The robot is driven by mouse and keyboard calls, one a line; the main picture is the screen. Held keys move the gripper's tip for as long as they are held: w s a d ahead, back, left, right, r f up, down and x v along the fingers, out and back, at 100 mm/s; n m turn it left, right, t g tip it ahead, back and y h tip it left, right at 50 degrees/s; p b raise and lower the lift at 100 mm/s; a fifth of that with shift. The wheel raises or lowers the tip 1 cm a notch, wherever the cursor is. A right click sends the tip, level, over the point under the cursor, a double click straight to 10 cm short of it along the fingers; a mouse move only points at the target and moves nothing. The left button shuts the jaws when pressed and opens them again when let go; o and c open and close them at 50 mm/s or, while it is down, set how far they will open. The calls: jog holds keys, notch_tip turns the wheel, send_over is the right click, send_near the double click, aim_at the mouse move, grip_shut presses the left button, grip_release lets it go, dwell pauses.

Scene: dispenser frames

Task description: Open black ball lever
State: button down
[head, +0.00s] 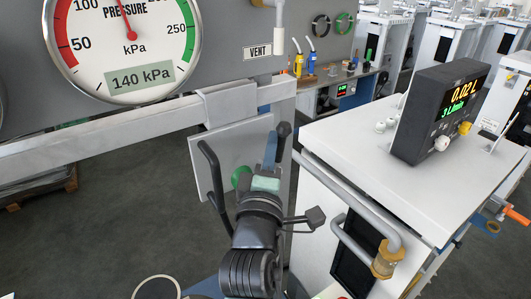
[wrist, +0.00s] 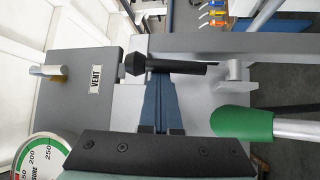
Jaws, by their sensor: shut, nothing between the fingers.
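The black lever (wrist: 178,66) lies sideways across the upper middle of the wrist view, with a faceted black knob (wrist: 135,62) at its left end. In the head view a short black end (head: 284,131), probably the lever's, shows just right of my fingers. My gripper (wrist: 158,82) is shut and empty. Its blue fingers point at the lever and their tips overlap its lower edge in the wrist view; I cannot tell whether they touch. In the head view my gripper (head: 270,140) is in front of the grey plate, hiding part of the lever.
A green-ended handle (wrist: 240,122) on a metal tube is close right of my fingers in the wrist view. The pressure gauge (head: 122,45) and VENT label (head: 257,52) are on the grey panel. A white cabinet (head: 400,160) with a display (head: 440,110) stands at right.

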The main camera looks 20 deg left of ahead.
jog(key=d+f+m+t+b, duration=0.1)
jog(key=b, duration=0.3)
jog(key=s+f+m+t+b, duration=0.1)
jog(key=b, duration=0.4)
jog(key=shift+s+d+m+h, duration=0.1)
jog(key=shift+d+m+h, duration=0.2)
jog(key=shift+d+h, duration=0.1)
jog(key=d+m+t+b, duration=0.1)
jog(key=b, duration=0.2)
jog(key=s+m+t+h+b, duration=0.1)
jog(key=b, duration=0.3)
jog(key=shift+s+d+f+m, duration=0.1)
jog(key=shift+d+f+m, duration=0.1)
jog(key=shift+d+m, duration=0.15)
jog(key=shift+d+b, duration=0.1)
jog(key=shift+b, duration=0.25)
jog(key=shift+f, duration=0.2)
